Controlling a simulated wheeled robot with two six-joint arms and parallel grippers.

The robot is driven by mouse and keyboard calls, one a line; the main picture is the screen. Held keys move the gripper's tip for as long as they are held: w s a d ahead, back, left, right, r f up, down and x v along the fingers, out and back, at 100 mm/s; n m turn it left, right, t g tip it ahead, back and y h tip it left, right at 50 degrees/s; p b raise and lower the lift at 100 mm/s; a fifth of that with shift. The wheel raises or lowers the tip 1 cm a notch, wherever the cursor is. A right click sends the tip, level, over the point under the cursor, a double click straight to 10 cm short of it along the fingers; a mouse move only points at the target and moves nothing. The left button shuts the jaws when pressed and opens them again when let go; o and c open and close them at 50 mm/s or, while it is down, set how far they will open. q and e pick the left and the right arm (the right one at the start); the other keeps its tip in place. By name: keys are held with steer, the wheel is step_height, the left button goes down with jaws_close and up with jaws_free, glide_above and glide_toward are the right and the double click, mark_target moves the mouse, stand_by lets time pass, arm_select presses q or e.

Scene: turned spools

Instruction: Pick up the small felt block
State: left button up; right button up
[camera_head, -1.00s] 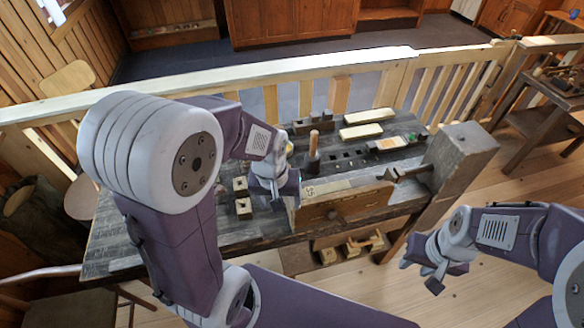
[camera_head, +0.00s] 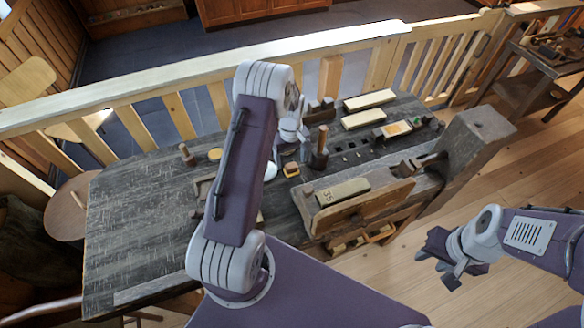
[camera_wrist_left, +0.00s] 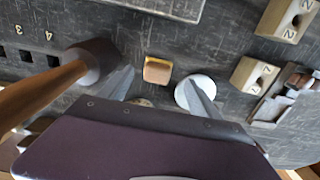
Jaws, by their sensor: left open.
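A small block (camera_head: 291,169) with a yellow-tan top and brown sides, which looks like the felt block, lies on the dark bench (camera_head: 135,230). In the left wrist view the block (camera_wrist_left: 157,70) sits between the two spread fingers, with gaps on both sides. My left gripper (camera_head: 291,150) is open and empty above it; its exact height is unclear. The gripper body hides part of the bench below. My right gripper (camera_head: 440,264) is held away from the bench at the right, with its fingers apart and nothing between them.
A wooden-handled mallet (camera_wrist_left: 90,65) stands close by the left finger. A white disc (camera_wrist_left: 195,88) lies by the right finger. Numbered blocks, one marked 1 (camera_wrist_left: 254,75), are farther right. Pale wooden bars (camera_head: 369,100) and a vise (camera_head: 361,200) are on the bench. The bench's left part is mostly clear.

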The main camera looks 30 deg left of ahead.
mark_target(292, 167)
arm_select(q)
steer(key=shift+w+a+f, duration=0.1)
steer(key=shift+a+f, duration=0.05)
steer(key=shift+f, duration=0.35)
steer(key=f, duration=0.2)
steer(key=d+f+p, duration=0.1)
steer(key=shift+f, duration=0.4)
steer(key=shift+a+f, duration=0.2)
steer(key=shift+f, duration=0.1)
